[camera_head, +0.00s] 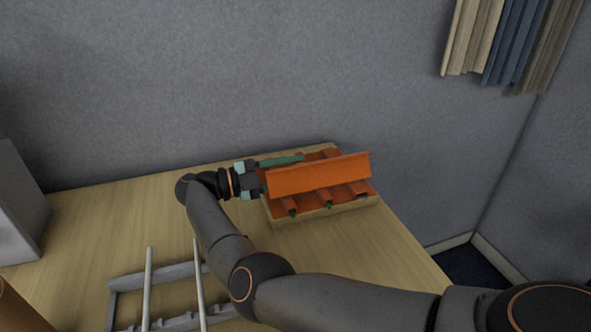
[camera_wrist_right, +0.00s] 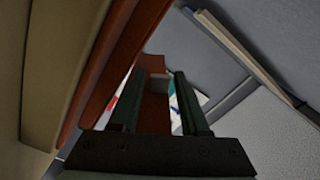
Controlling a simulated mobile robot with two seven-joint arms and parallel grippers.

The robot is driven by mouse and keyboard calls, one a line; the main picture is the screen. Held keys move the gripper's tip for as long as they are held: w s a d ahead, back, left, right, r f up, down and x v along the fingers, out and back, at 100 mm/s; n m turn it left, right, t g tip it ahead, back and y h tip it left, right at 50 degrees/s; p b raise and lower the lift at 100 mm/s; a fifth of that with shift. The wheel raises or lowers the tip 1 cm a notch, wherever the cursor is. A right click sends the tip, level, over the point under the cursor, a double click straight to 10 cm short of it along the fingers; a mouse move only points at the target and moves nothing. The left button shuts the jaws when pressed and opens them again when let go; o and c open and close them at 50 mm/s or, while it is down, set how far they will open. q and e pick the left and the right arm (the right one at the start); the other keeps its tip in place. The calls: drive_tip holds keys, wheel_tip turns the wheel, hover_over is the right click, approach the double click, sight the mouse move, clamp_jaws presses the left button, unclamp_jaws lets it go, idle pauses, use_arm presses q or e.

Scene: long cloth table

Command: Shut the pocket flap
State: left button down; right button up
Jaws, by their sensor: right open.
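The pocket flap (camera_head: 318,175) is a long orange panel standing up at a tilt over a shallow tan-sided case (camera_head: 325,211) with an orange inside. My right gripper (camera_head: 283,172) is at the left end of the flap, one green finger showing along its far side. The other finger is mostly hidden by the flap. In the right wrist view, my open fingers (camera_wrist_right: 158,88) point away with an orange-red strip (camera_wrist_right: 152,112) visible between them. I cannot tell whether they touch it. My left gripper is not in view.
The case sits near the table's (camera_head: 100,215) right and back edges, close to the grey wall. A grey rack (camera_head: 125,284) with two upright bars stands at the front left. A grey box (camera_head: 18,205) is at the far left. Bare wood lies between.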

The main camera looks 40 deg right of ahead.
clamp_jaws()
idle(0.3)
